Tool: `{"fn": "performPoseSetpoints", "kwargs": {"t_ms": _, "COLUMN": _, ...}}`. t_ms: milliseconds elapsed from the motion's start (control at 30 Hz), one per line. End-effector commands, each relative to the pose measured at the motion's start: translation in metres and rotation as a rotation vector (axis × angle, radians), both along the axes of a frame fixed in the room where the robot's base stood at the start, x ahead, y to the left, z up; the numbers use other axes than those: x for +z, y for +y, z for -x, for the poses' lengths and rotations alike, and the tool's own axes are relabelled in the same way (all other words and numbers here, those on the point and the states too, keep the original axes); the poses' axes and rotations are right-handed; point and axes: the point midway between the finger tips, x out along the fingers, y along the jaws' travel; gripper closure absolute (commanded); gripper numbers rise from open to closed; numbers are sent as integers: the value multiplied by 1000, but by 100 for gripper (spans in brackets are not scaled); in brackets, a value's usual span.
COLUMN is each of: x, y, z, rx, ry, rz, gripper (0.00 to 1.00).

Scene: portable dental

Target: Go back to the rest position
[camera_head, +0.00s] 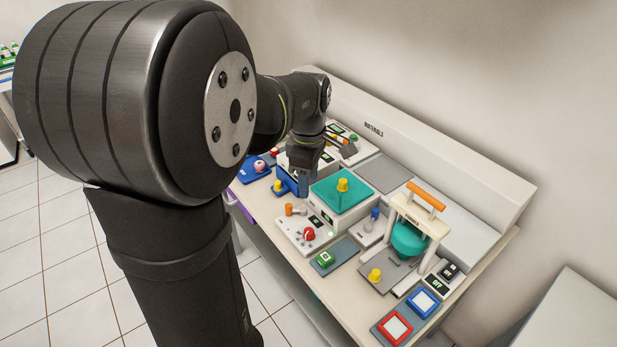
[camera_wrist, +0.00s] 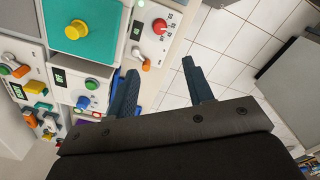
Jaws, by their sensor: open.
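My gripper (camera_wrist: 158,66) shows at close range in the wrist view, its two dark fingers spread apart with nothing between them. Behind the fingers are the table's edge and the white tiled floor. In the head view my gripper (camera_head: 298,180) is small and partly hidden, over the left part of the table (camera_head: 262,205). It appears beside a blue device (camera_head: 284,182) there; whether they touch cannot be told from that view.
A teal-topped box with a yellow knob (camera_head: 342,185) stands right of my gripper. A panel with a red knob (camera_head: 308,234) and an orange lever (camera_head: 290,209) is in front of it. A white frame with an orange handle (camera_head: 426,196) stands further right. A wall is behind.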

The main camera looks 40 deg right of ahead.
Motion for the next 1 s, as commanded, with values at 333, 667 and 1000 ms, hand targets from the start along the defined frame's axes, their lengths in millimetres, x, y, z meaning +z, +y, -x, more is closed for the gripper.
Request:
{"fn": "performPoseSetpoints", "kwargs": {"t_ms": 333, "x": 0, "y": 0, "z": 0, "rx": 0, "ry": -1, "rz": 1, "gripper": 53}}
{"fn": "performPoseSetpoints", "kwargs": {"t_ms": 667, "x": -14, "y": 0, "z": 0, "rx": 0, "ry": 1, "rz": -2, "gripper": 53}}
{"fn": "performPoseSetpoints", "kwargs": {"t_ms": 1000, "x": -78, "y": 0, "z": 0, "rx": 0, "ry": 3, "rz": -4, "gripper": 53}}
